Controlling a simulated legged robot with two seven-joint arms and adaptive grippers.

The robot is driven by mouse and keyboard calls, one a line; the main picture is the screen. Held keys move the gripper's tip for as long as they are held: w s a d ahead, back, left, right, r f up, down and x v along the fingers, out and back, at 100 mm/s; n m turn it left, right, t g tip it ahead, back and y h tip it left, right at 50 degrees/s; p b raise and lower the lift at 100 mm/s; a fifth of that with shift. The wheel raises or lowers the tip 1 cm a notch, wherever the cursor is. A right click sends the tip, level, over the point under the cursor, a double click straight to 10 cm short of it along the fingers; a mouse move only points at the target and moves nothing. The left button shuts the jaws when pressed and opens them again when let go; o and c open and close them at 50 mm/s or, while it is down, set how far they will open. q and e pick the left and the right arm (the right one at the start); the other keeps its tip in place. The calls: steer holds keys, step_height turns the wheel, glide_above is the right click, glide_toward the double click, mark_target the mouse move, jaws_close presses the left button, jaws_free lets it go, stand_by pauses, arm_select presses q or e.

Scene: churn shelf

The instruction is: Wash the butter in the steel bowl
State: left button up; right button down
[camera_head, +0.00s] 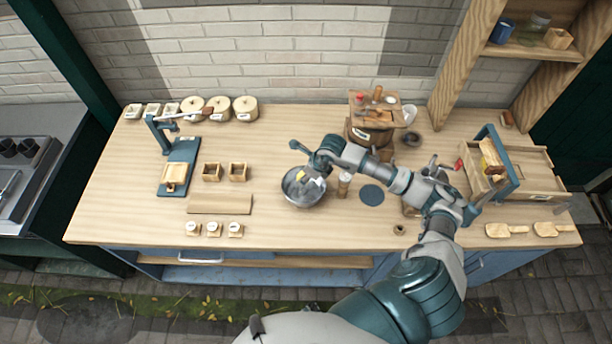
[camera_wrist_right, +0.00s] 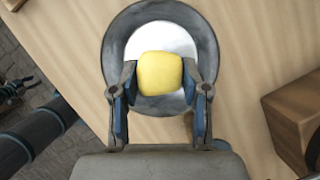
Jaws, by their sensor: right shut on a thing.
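The steel bowl (camera_head: 300,192) stands on the worktop, left of a small pale shaker-like jar. My right gripper (camera_head: 318,170) reaches over it from the right. In the right wrist view, this gripper (camera_wrist_right: 160,82) is shut on the yellow butter (camera_wrist_right: 160,73), with one finger on each side. The butter is over the bowl's pale middle, and the bowl's rim (camera_wrist_right: 113,45) shows around it. I cannot tell whether the butter touches the bowl's contents. A dark jointed shape at the left edge of the right wrist view seems to be my left gripper (camera_wrist_right: 14,88); its fingers are unclear.
A round blue-grey mat (camera_head: 371,195) lies right of the jar (camera_head: 344,185). A wooden barrel with a laden top (camera_head: 372,108) stands behind. Small wooden boxes (camera_head: 238,172) and a board (camera_head: 219,204) lie left. A wooden tray (camera_head: 525,180) and paddles (camera_head: 506,230) are right.

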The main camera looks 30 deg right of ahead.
mark_target(302, 174)
steer(key=shift+r, duration=0.15)
steer(key=shift+r+p, duration=1.05)
steer(key=shift+r, duration=0.85)
